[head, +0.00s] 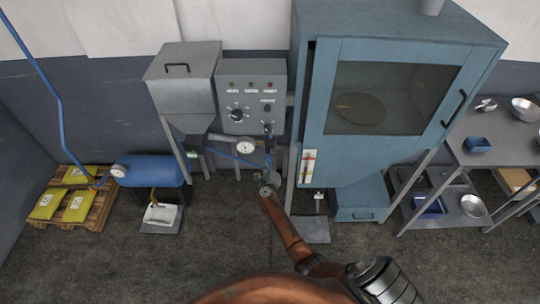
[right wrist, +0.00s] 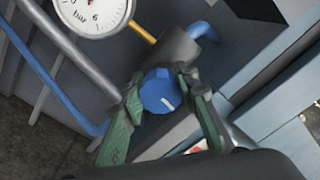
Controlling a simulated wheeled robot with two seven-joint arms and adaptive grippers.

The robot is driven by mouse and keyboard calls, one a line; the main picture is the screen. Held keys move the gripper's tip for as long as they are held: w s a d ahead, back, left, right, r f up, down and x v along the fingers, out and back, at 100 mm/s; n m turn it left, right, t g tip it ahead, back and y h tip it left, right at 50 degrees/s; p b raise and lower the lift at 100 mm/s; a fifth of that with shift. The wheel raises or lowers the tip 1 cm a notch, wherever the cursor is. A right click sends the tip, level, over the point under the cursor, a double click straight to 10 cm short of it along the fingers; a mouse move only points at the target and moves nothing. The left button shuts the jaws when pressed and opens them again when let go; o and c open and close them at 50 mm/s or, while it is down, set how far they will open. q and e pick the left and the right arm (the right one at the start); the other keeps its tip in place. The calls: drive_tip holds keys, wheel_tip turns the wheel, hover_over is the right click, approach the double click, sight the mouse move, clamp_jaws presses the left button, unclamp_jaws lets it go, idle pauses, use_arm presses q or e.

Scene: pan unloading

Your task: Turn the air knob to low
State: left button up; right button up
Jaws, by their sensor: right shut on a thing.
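The air knob (right wrist: 158,88) is a round blue knob with a white pointer line on its face, in the middle of the right wrist view. The line points to the lower right of that picture. The knob sits on the end of a dark cylindrical body (right wrist: 178,48). My right gripper (right wrist: 161,94) has a green finger on each side of the knob and is shut on it. In the head view my right gripper (head: 268,181) is below the control box, and the knob cannot be made out there. My left gripper is not in view.
A pressure gauge (head: 245,147) marked in bar sits beside the knob, with blue pipes near it. A grey control box (head: 251,90) hangs above. A blue cabinet oven (head: 395,65) stands right. A blue tank (head: 151,171) and a pallet of yellow bags (head: 98,214) are left.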

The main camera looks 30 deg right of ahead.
drive_tip(key=n+p, duration=0.2)
drive_tip(key=n, duration=0.3)
drive_tip(key=shift+a+f+n, duration=0.1)
drive_tip(key=shift+a+n, duration=0.05)
drive_tip(key=shift+n, duration=0.15)
drive_tip(key=n+p, duration=0.2)
drive_tip(key=n, duration=0.4)
drive_tip(key=shift+f, duration=0.1)
drive_tip(key=n, duration=0.4)
drive_tip(key=shift+n+p, duration=0.3)
drive_tip(key=shift+n, duration=0.1)
drive_tip(key=shift+f+n, duration=0.1)
drive_tip(key=shift+n, duration=1.5)
drive_tip(key=o, duration=1.2)
drive_tip(key=shift+d, duration=0.2)
